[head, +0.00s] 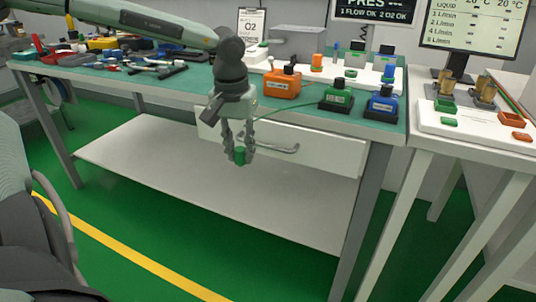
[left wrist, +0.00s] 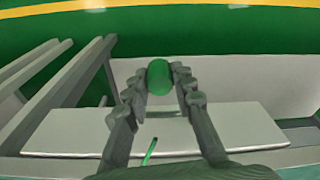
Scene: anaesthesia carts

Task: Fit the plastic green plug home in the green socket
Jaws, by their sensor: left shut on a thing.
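My left gripper (head: 238,148) is shut on the green plug (head: 240,156), in front of the workbench drawer and below the bench top. In the left wrist view the green plug (left wrist: 159,77) sits between the fingertips of the left gripper (left wrist: 162,84). A thin green cable (head: 290,108) runs from near my gripper towards a green box (head: 337,97) on the bench. On the right table, a white board (head: 470,130) carries a green block (head: 445,104); I cannot tell whether this is the green socket. My right gripper is not in view.
An orange box (head: 282,83) and a blue box (head: 382,104) stand beside the green box on the bench. The drawer handle (head: 275,147) is close to my gripper. Tools clutter the bench's left part. Open floor lies in front.

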